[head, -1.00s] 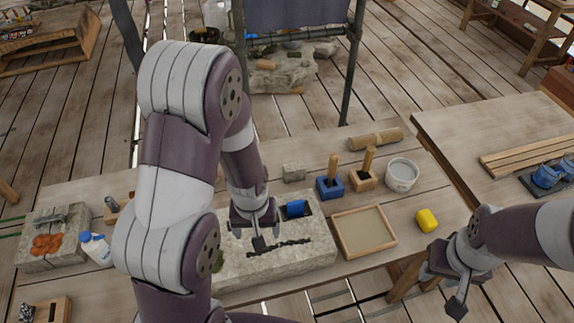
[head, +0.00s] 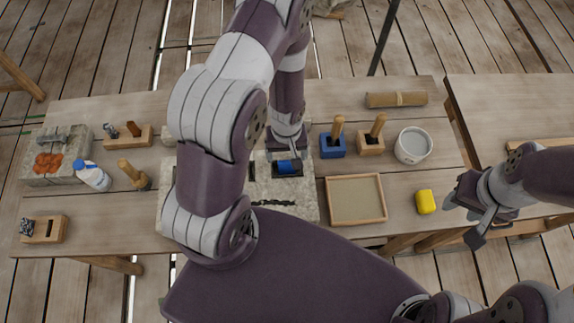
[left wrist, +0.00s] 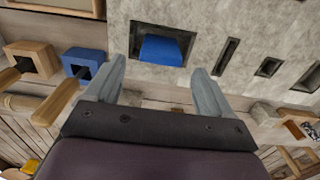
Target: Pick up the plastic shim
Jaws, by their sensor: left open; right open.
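A blue block, likely the plastic shim (head: 287,168), lies in a dark rectangular recess of the grey stone slab (head: 307,207). My left gripper (head: 289,156) is open just above the slab at the shim's far side, partly hidden by my arm. In the left wrist view the shim (left wrist: 161,49) shows ahead between the two open fingertips (left wrist: 158,65), with nothing held. I cannot tell whether the fingers touch the slab. My right gripper (head: 462,222) is open and empty at the table's right end, beside a yellow block (head: 426,201).
Right of the slab are a wooden tray (head: 383,205), a blue holder (head: 332,147), a wooden holder (head: 370,146) and a grey pot (head: 413,146). A bottle (head: 93,176) and handled tools stand at the left. The slab has other narrow slots (left wrist: 227,56).

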